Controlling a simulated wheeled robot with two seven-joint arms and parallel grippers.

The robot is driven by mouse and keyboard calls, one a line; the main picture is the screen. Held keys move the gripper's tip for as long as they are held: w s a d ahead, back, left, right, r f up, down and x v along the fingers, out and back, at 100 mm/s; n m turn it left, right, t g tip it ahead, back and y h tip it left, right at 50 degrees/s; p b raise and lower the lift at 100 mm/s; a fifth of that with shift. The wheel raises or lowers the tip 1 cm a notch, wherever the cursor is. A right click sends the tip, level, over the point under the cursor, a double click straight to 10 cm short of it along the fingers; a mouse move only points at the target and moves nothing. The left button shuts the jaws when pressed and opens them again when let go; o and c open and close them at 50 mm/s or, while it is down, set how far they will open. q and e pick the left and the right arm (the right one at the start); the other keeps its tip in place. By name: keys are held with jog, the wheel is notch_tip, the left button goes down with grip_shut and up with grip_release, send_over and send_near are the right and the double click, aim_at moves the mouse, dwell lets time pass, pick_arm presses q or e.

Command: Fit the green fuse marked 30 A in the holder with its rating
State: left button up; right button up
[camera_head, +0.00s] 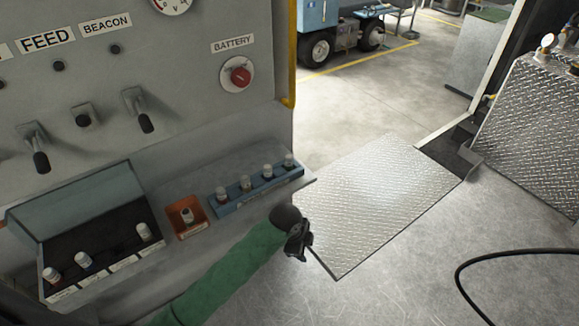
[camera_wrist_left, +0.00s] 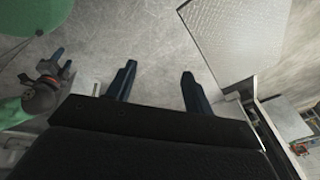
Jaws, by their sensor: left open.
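A blue rack (camera_head: 258,191) on the console ledge holds several upright fuses with pale caps, such as the rightmost fuse (camera_head: 289,160). Body colours and ratings are too small to read, so I cannot tell which is the green 30 A one. An open box with a dark panel (camera_head: 104,236) at left holds 3 capped fuses (camera_head: 143,231) behind white labels (camera_head: 122,266). My left gripper (camera_head: 300,243) is apart from the rack, off the ledge's right end; its two fingers are spread and empty in the left wrist view (camera_wrist_left: 157,82). Another gripper, apparently my right (camera_wrist_left: 62,62), shows at that view's left.
An orange tray (camera_head: 200,231) with one capped fuse sits between box and rack. Levers (camera_head: 139,108) and a red battery switch (camera_head: 240,76) are on the panel above. A tread-plate (camera_head: 365,200) lies right of the console; a black hose (camera_head: 480,262) is at far right.

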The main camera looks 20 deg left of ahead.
pick_arm(q)
jog(key=w+r+m, duration=0.4)
jog(key=r+m, duration=0.1)
jog(key=r, duration=0.1)
notch_tip(320, 180, up, 14)
jog(key=r+m+g+y, duration=0.1)
jog(key=m+g+y, duration=0.15)
jog(key=m, duration=1.15)
send_over(288, 156)
jog(key=shift+a+f, duration=0.2)
jog(key=shift+f, duration=0.65)
jog(key=shift+f+p, duration=0.35)
jog(key=shift+f, duration=0.3)
jog(key=f+p, duration=0.1)
jog(key=f, duration=0.1)
jog(key=f+p, duration=0.1)
jog(key=f, duration=0.1)
jog(key=shift+w+d+f+p, duration=0.1)
jog(key=shift+d+p, duration=0.2)
jog(key=shift+p, duration=0.05)
jog(key=shift+f, duration=0.5)
pick_arm(e)
notch_tip(288, 156, down, 8)
jog(key=s+d, duration=0.1)
jog(key=d, duration=0.1)
jog(key=shift+s+t, duration=0.3)
pick_arm(q)
jog(key=shift+c, duration=0.2)
pick_arm(e)
jog(key=shift+d+r, duration=0.1)
